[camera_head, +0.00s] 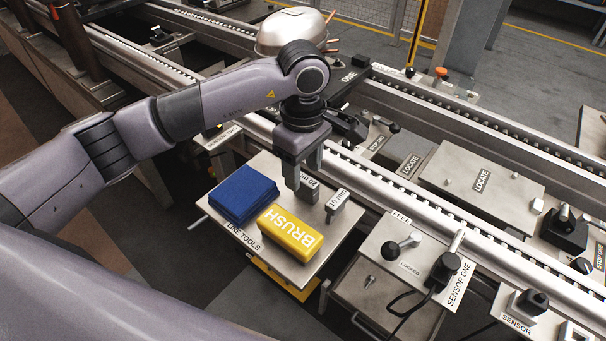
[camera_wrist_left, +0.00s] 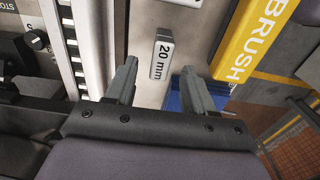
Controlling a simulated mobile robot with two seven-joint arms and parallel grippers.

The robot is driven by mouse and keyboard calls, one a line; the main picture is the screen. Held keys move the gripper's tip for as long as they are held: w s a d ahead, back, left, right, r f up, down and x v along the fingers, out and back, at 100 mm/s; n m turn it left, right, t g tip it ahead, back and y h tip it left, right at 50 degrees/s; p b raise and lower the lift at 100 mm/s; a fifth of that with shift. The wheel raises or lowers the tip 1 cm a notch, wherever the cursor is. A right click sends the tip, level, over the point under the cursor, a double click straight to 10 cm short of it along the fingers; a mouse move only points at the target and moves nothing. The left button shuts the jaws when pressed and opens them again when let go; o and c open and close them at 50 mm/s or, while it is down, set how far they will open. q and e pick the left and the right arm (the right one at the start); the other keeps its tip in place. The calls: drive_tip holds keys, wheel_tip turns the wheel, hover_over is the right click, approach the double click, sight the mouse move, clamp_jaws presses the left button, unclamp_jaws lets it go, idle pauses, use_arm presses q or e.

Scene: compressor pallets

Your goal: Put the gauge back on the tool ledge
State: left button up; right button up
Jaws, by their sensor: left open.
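The tool ledge (camera_head: 268,235), labelled LINE TOOLS, is a light metal plate beside the conveyor. My left gripper is open and points down over the ledge. In the left wrist view the 20 mm block (camera_wrist_left: 161,58) shows between the fingertips of the gripper (camera_wrist_left: 160,75), with space on both sides. It is not gripped. My right gripper is out of view.
A blue cloth-like block (camera_head: 243,193) and a yellow BRUSH block (camera_head: 290,234) lie on the ledge's left and front. The conveyor rail (camera_head: 420,205) runs behind. The SENSOR ONE plate (camera_head: 418,262) with upright levers stands to the right.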

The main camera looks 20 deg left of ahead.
sight(303, 177)
use_arm(q)
wheel_tip(303, 177, up, 10)
drive_tip(key=shift+f, duration=0.25)
idle(0.4)
